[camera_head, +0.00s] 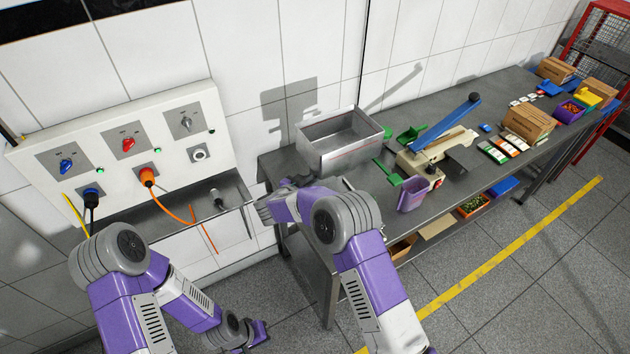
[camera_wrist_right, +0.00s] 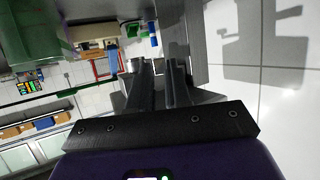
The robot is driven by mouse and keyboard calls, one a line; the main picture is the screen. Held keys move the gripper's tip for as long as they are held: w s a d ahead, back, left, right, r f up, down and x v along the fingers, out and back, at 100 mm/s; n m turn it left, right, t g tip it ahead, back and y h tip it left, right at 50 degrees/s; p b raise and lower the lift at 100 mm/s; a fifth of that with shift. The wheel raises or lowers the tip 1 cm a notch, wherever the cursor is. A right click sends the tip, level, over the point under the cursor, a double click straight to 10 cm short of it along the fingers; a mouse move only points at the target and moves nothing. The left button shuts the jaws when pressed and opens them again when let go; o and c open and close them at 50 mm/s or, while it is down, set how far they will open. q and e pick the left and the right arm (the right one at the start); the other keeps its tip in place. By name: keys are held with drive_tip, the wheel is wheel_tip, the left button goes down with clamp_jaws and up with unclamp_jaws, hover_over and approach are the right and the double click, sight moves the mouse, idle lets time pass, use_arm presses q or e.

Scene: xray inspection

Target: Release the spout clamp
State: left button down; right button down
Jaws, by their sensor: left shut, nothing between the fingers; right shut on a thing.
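A steel open-topped bin (camera_head: 342,150) stands at the left end of the long grey table. My right gripper (camera_head: 291,186) is at the table's left end, just in front of the bin, partly hidden by its own wrist. In the right wrist view its two dark fingers (camera_wrist_right: 157,66) are closed on a small grey metal part (camera_wrist_right: 160,66), which I take for the spout clamp. Its shape is mostly hidden by the fingers. The spout cannot be made out clearly. My left gripper (camera_head: 262,333) hangs low at the bottom of the head view, away from the table, shut and empty.
A white wall panel (camera_head: 135,140) with switches, plugs and an orange cable (camera_head: 170,210) stands at left. A purple cup (camera_head: 412,194), green scoops (camera_head: 410,134) and a blue-handled device (camera_head: 445,122) stand right of the bin. Cardboard boxes (camera_head: 528,122) are farther right.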

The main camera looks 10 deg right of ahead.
drive_tip(key=shift+w+a+r, duration=0.15)
drive_tip(key=shift+w+a, duration=0.2)
drive_tip(key=shift+w, duration=0.05)
drive_tip(key=shift+w+r, duration=0.1)
drive_tip(key=shift+r, duration=0.05)
drive_tip(key=c, duration=1.3)
unclamp_jaws()
drive_tip(key=shift+w+a, duration=0.1)
drive_tip(key=shift+o, duration=1.1)
drive_tip(key=shift+w+f, duration=0.15)
drive_tip(key=shift+f, duration=0.1)
drive_tip(key=v, duration=0.7)
drive_tip(key=shift+s, duration=0.35)
